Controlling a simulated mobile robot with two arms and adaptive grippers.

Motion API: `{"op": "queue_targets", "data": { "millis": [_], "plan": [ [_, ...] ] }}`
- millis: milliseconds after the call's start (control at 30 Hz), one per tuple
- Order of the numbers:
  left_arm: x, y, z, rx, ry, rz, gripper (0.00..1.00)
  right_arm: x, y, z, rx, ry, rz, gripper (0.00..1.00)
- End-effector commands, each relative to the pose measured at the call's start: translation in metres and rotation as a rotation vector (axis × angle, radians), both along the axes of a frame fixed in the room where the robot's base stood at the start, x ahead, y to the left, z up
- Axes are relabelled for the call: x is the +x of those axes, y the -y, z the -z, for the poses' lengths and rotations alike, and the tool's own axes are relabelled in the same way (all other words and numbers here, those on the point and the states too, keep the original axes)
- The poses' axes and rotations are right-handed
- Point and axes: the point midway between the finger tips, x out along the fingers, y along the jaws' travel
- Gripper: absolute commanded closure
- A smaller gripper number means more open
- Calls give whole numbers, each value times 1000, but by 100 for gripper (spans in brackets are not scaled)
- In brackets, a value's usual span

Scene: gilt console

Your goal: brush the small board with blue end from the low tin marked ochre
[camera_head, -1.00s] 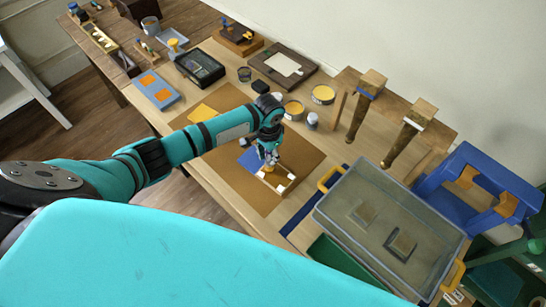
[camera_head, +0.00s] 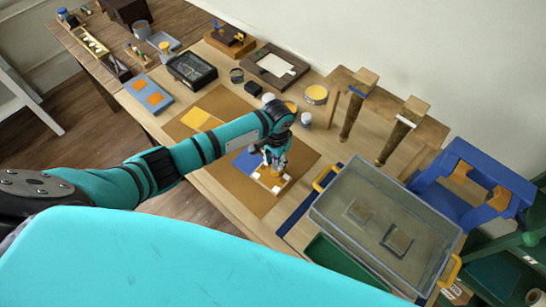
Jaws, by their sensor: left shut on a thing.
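The small board lies flat on a brown mat (camera_head: 262,204). Its blue end (camera_head: 246,161) points left, and its other part (camera_head: 285,187) shows ochre with pale patches. My left gripper (camera_head: 274,165) is over the board, shut on what looks like a brush, mostly hidden by the fingers. I cannot tell whether the bristles touch the board. Two low tins with yellow contents stand behind: one in the open (camera_head: 316,94), the other (camera_head: 291,106) partly hidden by my arm. Their markings are too small to read. My right gripper is not in view.
A grey clear-walled bin (camera_head: 335,207) with yellow handles stands right of the mat. A small jar (camera_head: 305,120) is close behind my gripper. A wooden rack (camera_head: 340,76) with two long brown pieces and a blue stand (camera_head: 470,160) are at the right.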

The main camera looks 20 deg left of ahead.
Motion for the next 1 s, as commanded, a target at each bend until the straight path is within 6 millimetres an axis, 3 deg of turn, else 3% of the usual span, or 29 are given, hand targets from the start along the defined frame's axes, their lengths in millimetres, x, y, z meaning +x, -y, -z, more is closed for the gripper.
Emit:
{"op": "queue_targets", "data": {
  "millis": [200, 433, 1000],
  "plan": [
    [-8, 20, 3, -3, -5, 3, 100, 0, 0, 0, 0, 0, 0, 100],
    [-11, 29, 2, -2, -5, 1, 100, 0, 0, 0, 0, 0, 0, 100],
    [0, -5, -1, 0, -3, 0, 100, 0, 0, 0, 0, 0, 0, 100]
  ]
}}
